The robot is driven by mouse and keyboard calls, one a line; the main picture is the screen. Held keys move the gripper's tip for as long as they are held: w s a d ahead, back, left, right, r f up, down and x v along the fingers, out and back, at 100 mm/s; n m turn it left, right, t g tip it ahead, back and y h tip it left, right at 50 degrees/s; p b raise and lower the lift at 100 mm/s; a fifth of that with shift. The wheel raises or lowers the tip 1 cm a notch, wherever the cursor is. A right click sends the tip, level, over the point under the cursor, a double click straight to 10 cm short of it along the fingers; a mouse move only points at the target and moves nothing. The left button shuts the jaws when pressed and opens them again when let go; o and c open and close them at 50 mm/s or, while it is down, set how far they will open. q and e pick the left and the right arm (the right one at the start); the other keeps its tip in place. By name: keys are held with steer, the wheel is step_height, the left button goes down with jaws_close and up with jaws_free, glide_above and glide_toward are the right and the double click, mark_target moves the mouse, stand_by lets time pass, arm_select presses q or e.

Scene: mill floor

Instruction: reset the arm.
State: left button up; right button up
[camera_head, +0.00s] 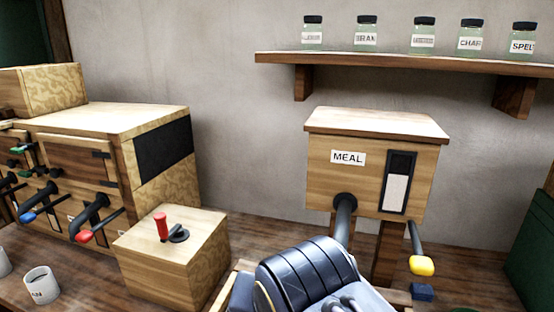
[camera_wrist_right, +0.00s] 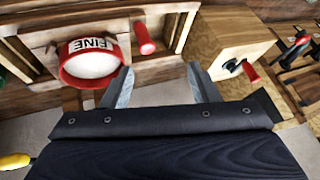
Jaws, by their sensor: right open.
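My right arm (camera_head: 310,272) comes in at the bottom of the head view, in front of the meal box. Its gripper is not clear there. In the right wrist view my right gripper (camera_wrist_right: 160,70) is open, its two grey fingers apart with nothing between them. A red-rimmed round container labelled FINE (camera_wrist_right: 92,65), pale inside, is beside the left finger in that picture. A red knob (camera_wrist_right: 145,38) lies beyond the fingertips. Whether either finger touches anything, I cannot tell. My left gripper is not in view.
A wooden MEAL box (camera_head: 370,175) has a yellow-tipped lever (camera_head: 421,264). A smaller box (camera_head: 180,260) carries a red-handled lever (camera_head: 162,226). A cabinet with several levers (camera_head: 65,165) and a white cup (camera_head: 41,285) are at left. Jars stand on the shelf (camera_head: 400,62).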

steer(key=s+d+f+h, duration=0.1)
steer(key=s+d+f, duration=0.1)
steer(key=d, duration=0.6)
steer(key=s+d+f, duration=0.2)
steer(key=d, duration=0.6)
steer(key=s+d+f+g+y+p, duration=0.1)
steer(key=s+d+f+y, duration=0.1)
steer(key=s+d+f, duration=0.3)
step_height(320, 180, down, 3)
steer(key=shift+s+d+f, duration=0.15)
steer(key=shift+s+d, duration=0.2)
steer(key=shift+s, duration=0.2)
steer(key=shift+c, duration=0.2)
